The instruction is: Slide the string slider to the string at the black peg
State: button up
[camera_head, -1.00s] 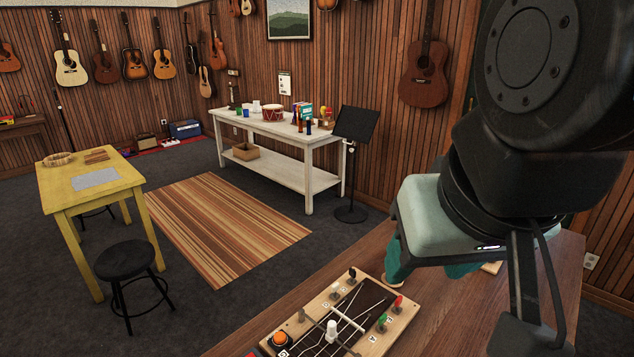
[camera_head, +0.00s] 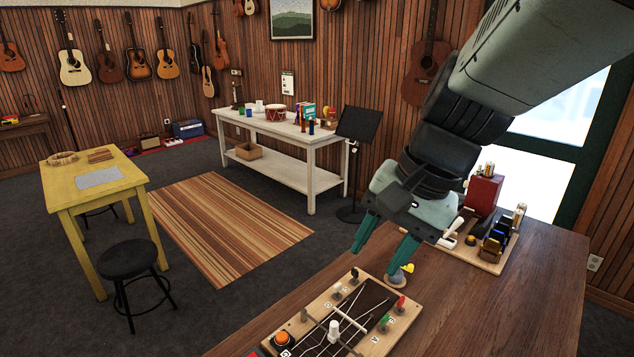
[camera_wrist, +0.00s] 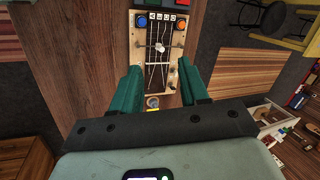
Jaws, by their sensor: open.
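The string board (camera_head: 312,312) is a pale wooden board with a dark panel and pale strings, near the table's left edge. The white slider knob (camera_head: 333,330) stands on the panel; it also shows in the wrist view (camera_wrist: 159,47). A black peg (camera_head: 354,273) stands at the board's far end, close to a pale peg (camera_head: 338,288). A red peg (camera_head: 400,303) and a green peg (camera_head: 384,322) stand on the right. My gripper (camera_head: 377,257) is open and empty, above and beyond the board's far end. Its teal fingers also show in the wrist view (camera_wrist: 160,78).
A wooden organizer (camera_head: 480,258) with a red box stands farther right. An orange button (camera_head: 282,339) is on the board's near left. The table's right side is clear.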

jog(key=w+d+f+m+g+y, duration=0.1)
jog(key=w+f+m+g+y, duration=0.15)
jog(key=w+f+m, duration=0.75)
jog(key=m+t+y, duration=0.1)
jog(key=m+y, duration=0.1)
jog(key=y, duration=0.1)
send_near(335, 323)
jog(key=x, duration=1)
jog(key=shift+f, duration=0.25)
jog(key=shift+c, duration=0.3)
jog(key=shift+a, duration=0.1)
grip_shut()
